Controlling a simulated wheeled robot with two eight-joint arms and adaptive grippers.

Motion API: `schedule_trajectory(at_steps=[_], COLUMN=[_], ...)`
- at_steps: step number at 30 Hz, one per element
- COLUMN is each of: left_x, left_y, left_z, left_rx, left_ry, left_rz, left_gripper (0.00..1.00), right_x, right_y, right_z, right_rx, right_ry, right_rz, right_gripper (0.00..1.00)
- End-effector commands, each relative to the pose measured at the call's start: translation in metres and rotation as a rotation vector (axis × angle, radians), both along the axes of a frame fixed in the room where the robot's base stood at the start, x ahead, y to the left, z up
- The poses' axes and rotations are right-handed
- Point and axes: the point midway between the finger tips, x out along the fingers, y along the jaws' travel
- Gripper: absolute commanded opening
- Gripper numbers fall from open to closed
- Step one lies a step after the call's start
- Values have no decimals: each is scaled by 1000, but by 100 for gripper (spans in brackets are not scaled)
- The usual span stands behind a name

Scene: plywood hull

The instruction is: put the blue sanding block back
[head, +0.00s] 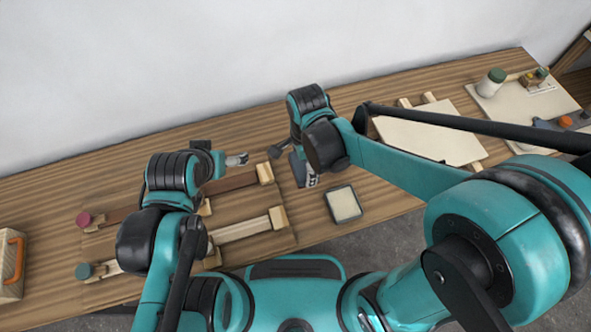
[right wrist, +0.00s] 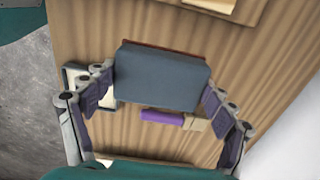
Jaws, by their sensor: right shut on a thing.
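The blue sanding block (right wrist: 162,78) is a dark blue-grey block with a thin reddish-brown edge, between the fingers of my right gripper (right wrist: 160,110) in the right wrist view. That gripper is shut on it. In the head view the right gripper (head: 305,172) is over the middle of the bench, and the block is mostly hidden by it. A small grey tray with a cream inside (head: 344,203) lies just right of and nearer than the right gripper; it is empty of any block. My left gripper (head: 237,160) is over the clamps at left; its jaw opening is unclear.
Clamps with wooden jaws (head: 240,228) lie on a board at left. A wooden box with orange handle (head: 11,262) stands far left. A pale panel (head: 430,138) lies right, and a board with jars (head: 520,108) beyond it. A purple-handled item (right wrist: 162,116) lies below the block.

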Motion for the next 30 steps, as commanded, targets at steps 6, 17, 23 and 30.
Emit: schedule_trajectory(at_steps=[6, 17, 23, 30], left_x=[0, 0, 0, 0], left_y=[0, 0, 0, 0], left_z=[-11, -31, -30, -33], left_rx=[0, 0, 0, 0], left_ry=[0, 0, 0, 0], left_rz=[0, 0, 0, 0], left_gripper=[87, 87, 87, 87], right_x=[18, 20, 20, 20], right_y=[21, 22, 22, 22], right_z=[-18, -58, -58, -61], right_rx=[0, 0, 0, 0], right_ry=[0, 0, 0, 0], right_rz=[1, 1, 1, 1], right_gripper=[52, 52, 52, 94])
